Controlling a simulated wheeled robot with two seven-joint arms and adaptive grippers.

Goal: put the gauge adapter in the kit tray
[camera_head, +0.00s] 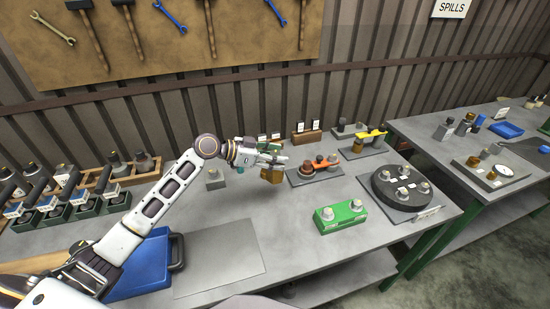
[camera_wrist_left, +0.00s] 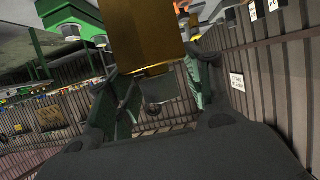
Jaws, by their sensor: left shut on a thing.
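My left gripper (camera_head: 268,158) reaches in over the middle of the bench and is shut on a brass-brown block, probably the gauge adapter (camera_head: 272,175). In the left wrist view the block (camera_wrist_left: 145,35) shows large between the green-padded fingers, its surface plain gold-brown. It appears to hang above the bench top, though its exact clearance is hard to tell. A blue tray (camera_head: 142,283), possibly the kit tray, lies at the front left of the bench, partly hidden by my left arm. My right gripper is not in view.
A green block with pale knobs (camera_head: 340,217) and a dark round fixture (camera_head: 403,188) stand to the right. A grey holder with orange-brown parts (camera_head: 315,170) is just right of my gripper. A flat grey mat (camera_head: 218,262) lies bare beside the blue tray.

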